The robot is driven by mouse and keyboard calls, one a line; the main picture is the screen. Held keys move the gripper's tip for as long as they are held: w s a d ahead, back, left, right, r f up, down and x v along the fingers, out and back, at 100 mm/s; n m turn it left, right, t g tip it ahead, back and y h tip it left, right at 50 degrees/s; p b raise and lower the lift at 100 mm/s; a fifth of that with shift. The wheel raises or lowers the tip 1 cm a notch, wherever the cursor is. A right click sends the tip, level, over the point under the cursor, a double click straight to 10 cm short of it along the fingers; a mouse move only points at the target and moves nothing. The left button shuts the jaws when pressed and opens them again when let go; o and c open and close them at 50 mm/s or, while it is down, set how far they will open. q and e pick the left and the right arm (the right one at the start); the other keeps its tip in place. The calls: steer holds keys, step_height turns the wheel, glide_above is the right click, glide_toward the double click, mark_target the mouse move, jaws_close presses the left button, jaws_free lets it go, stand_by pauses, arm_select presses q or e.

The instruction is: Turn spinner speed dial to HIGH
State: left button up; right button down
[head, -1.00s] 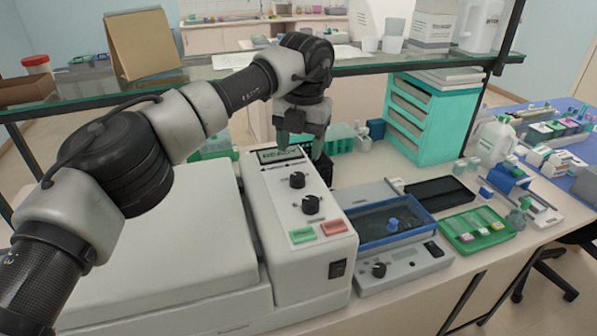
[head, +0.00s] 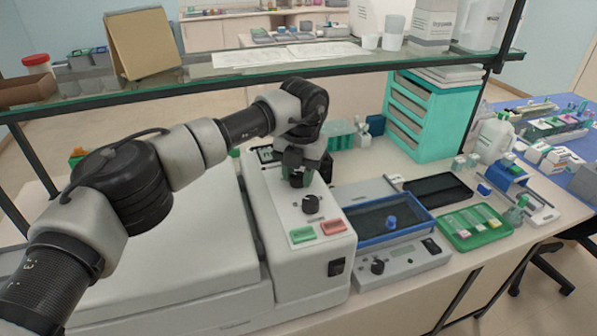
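The spinner is the large pale grey machine (head: 262,250) with a sloped control panel. Its panel has an upper black dial (head: 297,180), a lower black dial (head: 311,205), a green button (head: 301,235) and a red button (head: 333,228). The display at the top of the panel is mostly hidden behind my arm. My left gripper (head: 298,170) points down at the upper dial and partly covers it. I cannot tell whether its fingers touch the dial or how far apart they are. The dial markings are too small to read. My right gripper is not in view.
To the right stand a blue-rimmed tray unit (head: 430,224) with its own dial, a black tray (head: 440,189) and a green slide tray (head: 476,240). A teal drawer cabinet (head: 440,125) stands behind. A glass shelf (head: 215,75) crosses above the bench behind my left arm.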

arm_select(q)
steer(key=c, duration=0.3)
steer(key=m+b, duration=0.2)
steer(key=m, duration=0.1)
steer(key=shift+f, duration=0.1)
steer(key=m+b, duration=0.1)
steer(key=m, duration=0.2)
steer(key=shift+m, duration=0.3)
steer(key=m+b, duration=0.1)
steer(key=m, duration=0.8)
steer(key=shift+s+r+h, duration=0.1)
steer(key=shift+r+h, duration=0.15)
steer(key=shift+h, duration=0.15)
steer(key=shift+m, duration=0.3)
steer(key=o, duration=0.9)
steer(key=shift+f, duration=0.1)
